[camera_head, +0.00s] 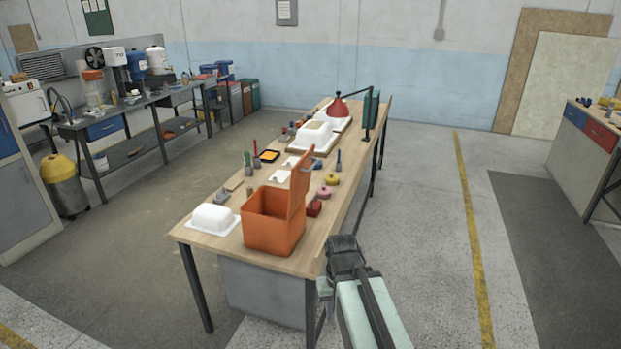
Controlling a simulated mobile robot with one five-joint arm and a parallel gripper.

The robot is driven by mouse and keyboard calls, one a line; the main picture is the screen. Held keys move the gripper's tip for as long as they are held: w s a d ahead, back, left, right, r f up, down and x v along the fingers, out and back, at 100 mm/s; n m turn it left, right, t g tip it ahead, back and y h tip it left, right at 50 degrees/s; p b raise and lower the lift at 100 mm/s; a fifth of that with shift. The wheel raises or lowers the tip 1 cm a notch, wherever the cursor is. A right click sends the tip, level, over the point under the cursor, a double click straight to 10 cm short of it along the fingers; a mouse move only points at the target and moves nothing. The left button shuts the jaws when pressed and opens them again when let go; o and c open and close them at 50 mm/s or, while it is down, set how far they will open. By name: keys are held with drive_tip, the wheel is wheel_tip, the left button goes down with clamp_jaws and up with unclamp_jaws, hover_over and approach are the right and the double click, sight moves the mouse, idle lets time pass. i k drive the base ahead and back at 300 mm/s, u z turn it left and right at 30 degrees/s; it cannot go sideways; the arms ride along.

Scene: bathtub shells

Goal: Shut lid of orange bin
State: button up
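The orange bin (272,236) stands on the wooden workbench (212,258) near its front end. Its lid (300,182) is open and stands upright along the bin's right edge. My gripper (343,245) is beside the right edge of the bench, to the right of the bin and apart from it. It looks dark from behind, and its fingertips cannot be made out, so I cannot tell if it is open or shut. The inside bottom of the bin is hidden by its front wall.
A white tub shell (213,217) sits left of the bin. Pink and yellow tape rolls (324,192) and a red block (313,208) lie behind the lid. A red lamp (338,108) and larger white shells (314,136) stand farther back. The floor right of the bench is clear.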

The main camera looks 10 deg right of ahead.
sight(301, 173)
drive_tip(key=z, duration=0.05)
drive_tip(key=i, duration=0.9)
drive_tip(key=u, duration=2.25)
drive_tip(key=k, duration=1.25)
drive_tip(key=z, duration=0.65)
drive_tip(key=i, duration=1)
drive_tip(key=u, duration=0.05)
